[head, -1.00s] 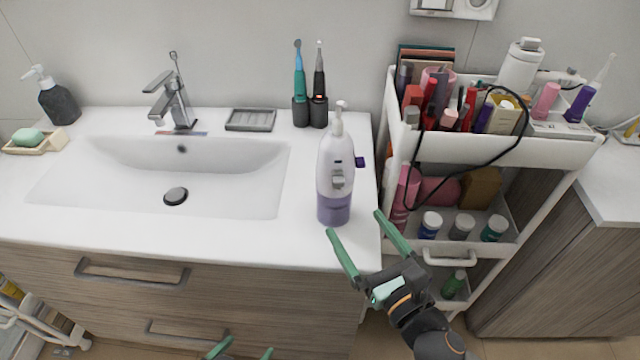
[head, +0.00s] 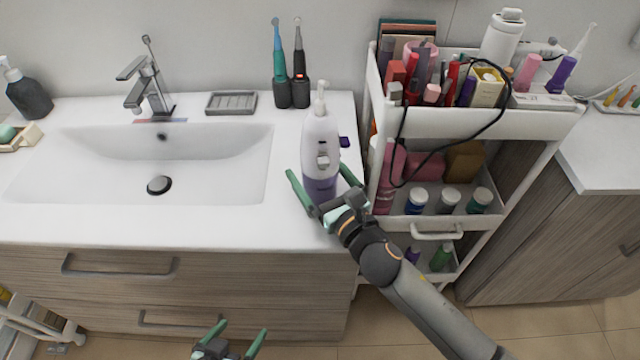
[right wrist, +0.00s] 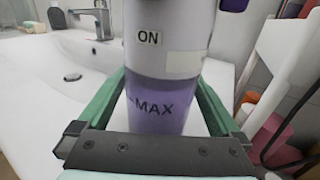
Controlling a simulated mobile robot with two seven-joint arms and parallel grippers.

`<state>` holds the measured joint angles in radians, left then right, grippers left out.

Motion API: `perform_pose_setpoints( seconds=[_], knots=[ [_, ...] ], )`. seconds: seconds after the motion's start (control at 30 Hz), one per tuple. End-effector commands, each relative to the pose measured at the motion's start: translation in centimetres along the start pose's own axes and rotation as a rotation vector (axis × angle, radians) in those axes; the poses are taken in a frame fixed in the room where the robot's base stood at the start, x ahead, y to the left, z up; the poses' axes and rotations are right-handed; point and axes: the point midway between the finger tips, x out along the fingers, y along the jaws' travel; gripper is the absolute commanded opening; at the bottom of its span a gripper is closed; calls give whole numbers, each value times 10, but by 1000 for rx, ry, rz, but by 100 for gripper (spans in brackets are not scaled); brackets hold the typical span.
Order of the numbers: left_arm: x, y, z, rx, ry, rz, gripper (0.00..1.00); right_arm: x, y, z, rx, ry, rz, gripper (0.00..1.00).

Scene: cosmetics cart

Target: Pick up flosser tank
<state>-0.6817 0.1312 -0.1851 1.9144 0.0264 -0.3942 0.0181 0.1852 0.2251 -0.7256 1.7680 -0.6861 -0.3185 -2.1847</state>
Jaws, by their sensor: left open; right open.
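The flosser (head: 321,143) is a white bottle-shaped device with a translucent purple tank (head: 319,189) at its base. It stands upright on the counter right of the sink. My right gripper (head: 317,172) is open, with its green fingers on either side of the flosser's lower part. In the right wrist view the purple tank (right wrist: 160,108), marked MAX, is between the open fingers; I cannot tell whether they touch it. The gripper hides part of the tank base in the head view. My left gripper (head: 241,335) is open and empty at the bottom, below the counter front.
A sink (head: 140,165) with a faucet (head: 150,85) lies to the left. Two toothbrushes (head: 291,75) and a grey soap tray (head: 231,102) stand behind. A loaded white cart (head: 450,122) with a dangling black cable is close on the right.

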Motion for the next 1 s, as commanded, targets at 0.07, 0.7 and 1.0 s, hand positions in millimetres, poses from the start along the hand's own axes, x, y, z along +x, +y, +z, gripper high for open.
perform_pose_setpoints(
  seconds=[0.07, 0.7, 1.0],
  knots=[
    [1, 0, 0, 0, 1, 0, 100, 12, 0, 0, 3, -2, 1, 100],
    [1, -1, -1, 0, 3, -2, 100, 25, 0, -1, 1, 0, 1, 74],
    [1, -1, -1, 0, 3, -2, 100, 25, 0, -1, 1, 0, 1, 40]
  ],
)
